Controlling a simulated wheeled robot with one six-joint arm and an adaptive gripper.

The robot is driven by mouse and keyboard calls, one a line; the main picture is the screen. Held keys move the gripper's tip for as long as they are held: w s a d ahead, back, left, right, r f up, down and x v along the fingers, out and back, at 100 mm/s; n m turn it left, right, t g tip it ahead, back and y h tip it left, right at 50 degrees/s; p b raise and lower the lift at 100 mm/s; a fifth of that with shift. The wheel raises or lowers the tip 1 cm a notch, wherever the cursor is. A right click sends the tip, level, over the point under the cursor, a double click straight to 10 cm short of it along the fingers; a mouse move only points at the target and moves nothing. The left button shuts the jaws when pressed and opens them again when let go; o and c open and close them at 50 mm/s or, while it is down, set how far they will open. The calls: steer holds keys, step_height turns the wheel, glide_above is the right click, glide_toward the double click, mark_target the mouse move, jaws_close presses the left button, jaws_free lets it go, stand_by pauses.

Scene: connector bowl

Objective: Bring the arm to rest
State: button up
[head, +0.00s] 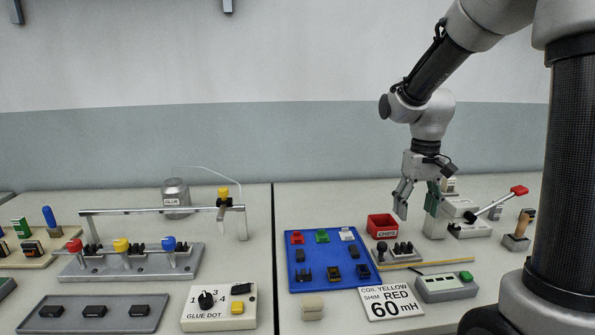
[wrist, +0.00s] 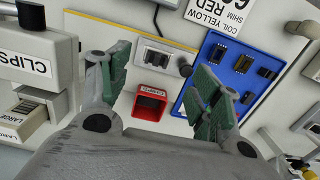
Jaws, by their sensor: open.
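My gripper (head: 418,199) hangs down over the right part of the bench, close to the red bin (head: 382,227). Its two fingers are apart with nothing between them. In the wrist view, the green-padded fingers of my gripper (wrist: 160,85) are spread wide, and the red bin (wrist: 150,102) shows beyond them in the gap. My arm reaches in from the upper right and bends down at the wrist. I cannot tell the exact height of the fingertips above the bench.
A blue tray (head: 333,282) with coloured parts lies left of my gripper. A lever device with a red knob (head: 519,190) and a grey clips dispenser (wrist: 30,60) stand close by. A "60 mH" card (head: 391,303) and a green-button box (head: 444,287) lie in front.

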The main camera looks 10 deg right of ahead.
steer(key=s+r+t, duration=0.2)
steer(key=s+r, duration=0.2)
steer(key=s, duration=0.5)
steer(key=s+d+r+t, duration=0.1)
steer(key=s+r+t, duration=0.1)
steer(key=s+r, duration=0.3)
steer(key=s, duration=0.4)
steer(key=shift+s+r+t, duration=0.15)
steer(key=shift+s+t, duration=0.2)
steer(key=shift+t, duration=0.05)
steer(key=shift+d, duration=0.1)
